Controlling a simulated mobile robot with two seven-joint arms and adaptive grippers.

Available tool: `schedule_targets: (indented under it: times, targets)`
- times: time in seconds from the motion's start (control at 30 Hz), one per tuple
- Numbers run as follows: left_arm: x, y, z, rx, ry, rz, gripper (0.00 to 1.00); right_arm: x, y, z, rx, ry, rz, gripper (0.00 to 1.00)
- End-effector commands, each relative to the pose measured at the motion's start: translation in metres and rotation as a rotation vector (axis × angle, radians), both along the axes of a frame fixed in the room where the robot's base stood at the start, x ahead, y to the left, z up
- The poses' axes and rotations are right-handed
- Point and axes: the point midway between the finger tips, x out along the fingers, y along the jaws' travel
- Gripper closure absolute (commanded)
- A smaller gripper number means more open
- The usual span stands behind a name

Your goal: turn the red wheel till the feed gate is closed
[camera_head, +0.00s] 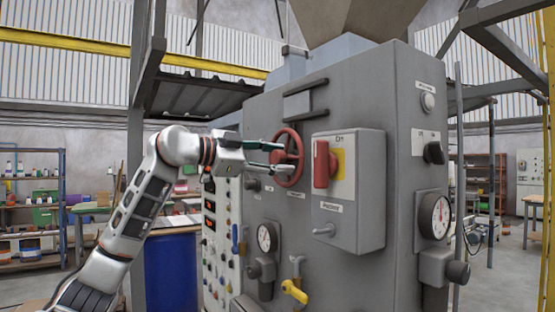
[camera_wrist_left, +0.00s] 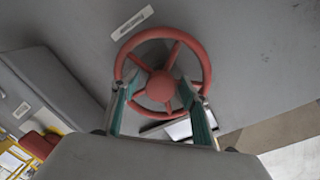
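The red wheel (camera_head: 300,157) is mounted on the grey front of the machine, left of the switch box. It has a round rim, several spokes and a hub, and fills the middle of the left wrist view (camera_wrist_left: 162,86). My left gripper (camera_head: 283,157) is at the wheel with its fingers apart. In the left wrist view the two fingers (camera_wrist_left: 157,92) lie either side of the hub, overlapping the lower rim. I cannot tell whether they touch it. The feed gate cannot be made out. My right gripper is out of view.
A box with a red rotary switch (camera_head: 322,164) juts out right of the wheel. A yellow valve handle (camera_head: 294,291) and a gauge (camera_head: 266,238) are below. A button panel (camera_head: 222,235) is at the left, and a blue drum (camera_head: 171,272) stands behind my arm.

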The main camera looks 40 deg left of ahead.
Motion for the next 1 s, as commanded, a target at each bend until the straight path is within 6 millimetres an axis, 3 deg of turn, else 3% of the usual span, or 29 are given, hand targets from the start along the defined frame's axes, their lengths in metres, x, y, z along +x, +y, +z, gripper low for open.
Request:
schedule_targets:
  times: [0.27,0.7,1.0]
  targets:
    - [-0.007,0.005,0.002,0.002,-0.003,0.003,0.55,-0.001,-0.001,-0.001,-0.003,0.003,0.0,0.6]
    - [-0.081,0.039,0.007,0.003,-0.001,0.005,0.55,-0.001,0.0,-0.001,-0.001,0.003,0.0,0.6]
    - [-0.108,0.049,0.009,0.0,0.001,0.001,0.55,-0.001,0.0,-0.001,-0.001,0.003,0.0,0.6]
